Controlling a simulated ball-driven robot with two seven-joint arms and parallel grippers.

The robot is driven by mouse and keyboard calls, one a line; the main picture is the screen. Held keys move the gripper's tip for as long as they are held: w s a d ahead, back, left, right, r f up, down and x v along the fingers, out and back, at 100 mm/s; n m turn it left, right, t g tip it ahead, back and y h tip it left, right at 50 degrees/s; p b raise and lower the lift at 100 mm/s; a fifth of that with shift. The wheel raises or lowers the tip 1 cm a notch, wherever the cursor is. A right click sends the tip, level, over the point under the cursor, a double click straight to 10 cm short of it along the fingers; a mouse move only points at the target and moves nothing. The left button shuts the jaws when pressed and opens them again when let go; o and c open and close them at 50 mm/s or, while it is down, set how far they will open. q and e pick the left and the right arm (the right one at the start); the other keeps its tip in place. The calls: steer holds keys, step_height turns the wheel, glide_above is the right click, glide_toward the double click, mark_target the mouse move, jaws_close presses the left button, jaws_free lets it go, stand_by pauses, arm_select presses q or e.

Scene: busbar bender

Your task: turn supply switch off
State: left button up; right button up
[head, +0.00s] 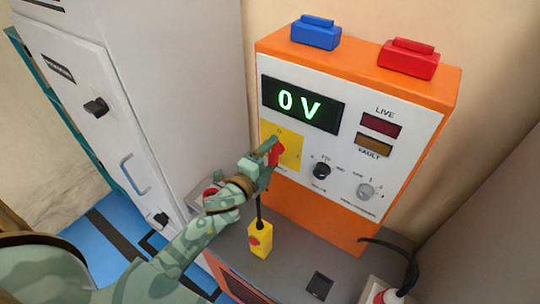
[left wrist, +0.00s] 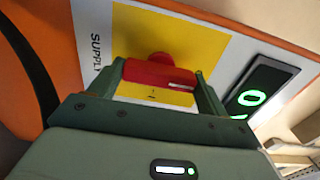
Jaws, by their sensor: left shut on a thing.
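The supply switch is a red rotary handle (head: 276,153) on a yellow plate (head: 290,148) on the front of the orange and white supply unit (head: 440,97). My left gripper (head: 270,154) is at the switch and shut on the red handle. In the left wrist view the red handle (left wrist: 158,75) lies between the two green fingers, in front of the yellow plate (left wrist: 195,45) with the word SUPPLY beside it. The display (head: 301,104) reads 0 V in green. The LIVE lamp (head: 381,125) looks dark red. My right gripper is out of view.
Two knobs, one black (head: 321,170) and one grey (head: 366,191), sit right of the switch. A yellow box with a red button (head: 260,241) stands below on the grey bench (head: 300,262). A grey cabinet (head: 200,70) stands at left. Blue (head: 316,33) and red (head: 408,60) blocks are on top of the unit.

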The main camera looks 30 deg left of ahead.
arm_select(q)
steer(key=o, duration=1)
steer(key=s+a+b, duration=0.2)
steer(key=s, duration=1.4)
steer(key=shift+a+b, duration=0.2)
steer(key=shift+b, duration=0.15)
